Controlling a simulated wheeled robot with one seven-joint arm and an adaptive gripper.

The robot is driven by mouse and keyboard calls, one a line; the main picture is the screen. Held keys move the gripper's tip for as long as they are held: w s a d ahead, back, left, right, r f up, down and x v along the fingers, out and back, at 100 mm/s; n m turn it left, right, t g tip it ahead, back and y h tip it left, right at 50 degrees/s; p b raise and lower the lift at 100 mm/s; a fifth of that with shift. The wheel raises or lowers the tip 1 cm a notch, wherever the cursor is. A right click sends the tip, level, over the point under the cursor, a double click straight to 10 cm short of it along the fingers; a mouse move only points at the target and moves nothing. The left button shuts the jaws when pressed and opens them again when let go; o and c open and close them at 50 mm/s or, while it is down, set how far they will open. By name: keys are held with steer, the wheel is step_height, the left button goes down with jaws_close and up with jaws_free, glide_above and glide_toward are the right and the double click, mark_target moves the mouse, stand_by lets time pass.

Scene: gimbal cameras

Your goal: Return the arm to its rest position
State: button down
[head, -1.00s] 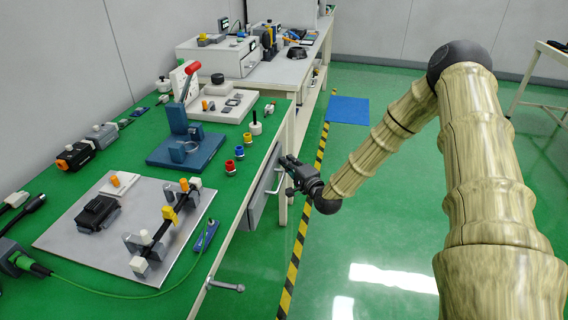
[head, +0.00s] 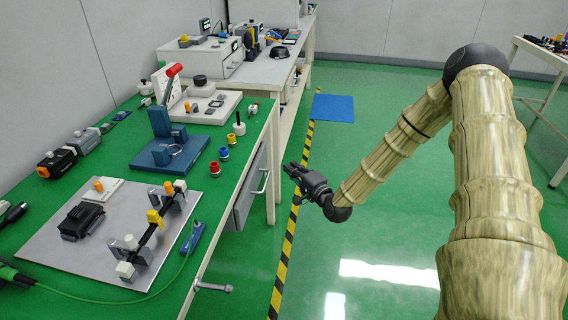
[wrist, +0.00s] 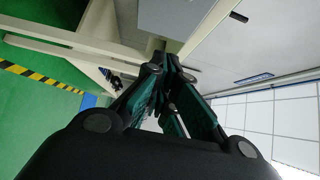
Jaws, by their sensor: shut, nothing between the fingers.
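My gripper (head: 293,172) is at the end of my arm, in the middle of the head view. It hangs over the aisle floor, to the right of the green workbench's drawer (head: 250,190), apart from the bench. Its fingers point left toward the bench. In the wrist view my gripper (wrist: 168,72) has its fingers drawn together with nothing between them. My arm reaches from the right side of the head view, bends at a dark elbow joint at the upper right, and slopes down to the gripper.
The green workbench (head: 110,150) fills the left, with a grey plate (head: 75,250), a blue press (head: 160,150) and small knobs. A lever handle (head: 213,287) sticks out of its front. A blue mat (head: 332,108) and striped tape (head: 290,245) lie on open floor. A white table (head: 540,60) stands far right.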

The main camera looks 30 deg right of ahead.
steer(key=shift+s, duration=2.8)
steer(key=s+a+f+n+g, duration=0.6)
steer(key=s+a+f, duration=0.2)
steer(key=a+f, duration=0.45)
steer(key=s+a+f+n+g, duration=0.3)
steer(key=s+f, duration=0.3)
steer(key=s, duration=0.2)
steer(key=s+a+f+n+g, duration=0.2)
steer(key=s+f+n+g, duration=0.15)
steer(key=s+f, duration=0.4)
steer(key=s+a+n+g+h, duration=0.15)
steer(key=s+n+g, duration=0.3)
steer(key=s, duration=1.25)
step_height(320, 180, up, 12)
steer(key=p, duration=1.3)
steer(key=shift+s+d+r+m+g+h, duration=0.15)
steer(key=shift+d+r+m+g+h, duration=0.1)
steer(key=shift+m+g+h, duration=0.15)
